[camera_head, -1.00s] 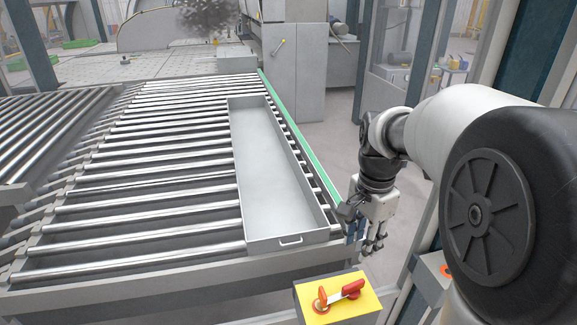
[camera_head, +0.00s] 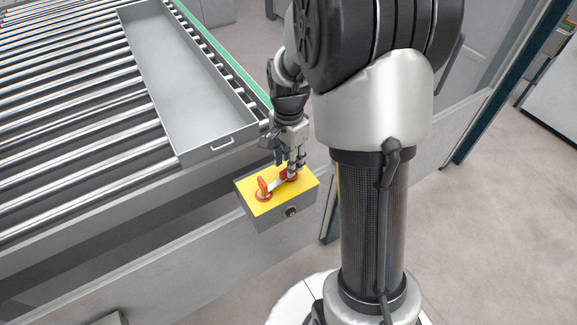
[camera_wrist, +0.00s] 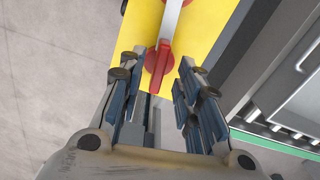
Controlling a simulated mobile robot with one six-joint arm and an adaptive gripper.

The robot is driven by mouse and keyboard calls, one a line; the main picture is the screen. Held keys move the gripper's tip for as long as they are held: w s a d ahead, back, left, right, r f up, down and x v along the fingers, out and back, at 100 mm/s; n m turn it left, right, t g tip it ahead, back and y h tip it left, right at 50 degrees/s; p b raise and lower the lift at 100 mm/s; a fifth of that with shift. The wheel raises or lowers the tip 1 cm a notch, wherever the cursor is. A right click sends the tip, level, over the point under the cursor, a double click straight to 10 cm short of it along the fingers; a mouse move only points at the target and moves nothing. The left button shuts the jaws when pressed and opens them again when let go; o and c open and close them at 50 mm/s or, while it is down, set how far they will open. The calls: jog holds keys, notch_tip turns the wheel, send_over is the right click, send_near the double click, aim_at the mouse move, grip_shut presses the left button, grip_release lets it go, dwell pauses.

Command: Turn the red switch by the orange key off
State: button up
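The red switch (camera_head: 283,175) sits on the yellow top of a grey box (camera_head: 285,218), towards its right end in the head view. The orange key (camera_head: 263,189) stands at the left end, with a pale bar between the two. In the wrist view the red switch (camera_wrist: 157,62) lies between the fingertips of my gripper (camera_wrist: 158,72), its handle in line with the pale bar. My gripper is open, one set of fingers on each side of the switch; I cannot tell whether they touch it. In the head view my gripper (camera_head: 289,165) partly hides the switch.
A roller conveyor (camera_head: 75,110) fills the left, carrying a long grey metal tray (camera_head: 190,95) with a green strip (camera_head: 222,50) along the side. A conveyor frame runs behind the box. Open grey floor (camera_head: 490,210) lies to the right.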

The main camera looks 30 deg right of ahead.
jog(key=shift+f, duration=1)
grip_shut()
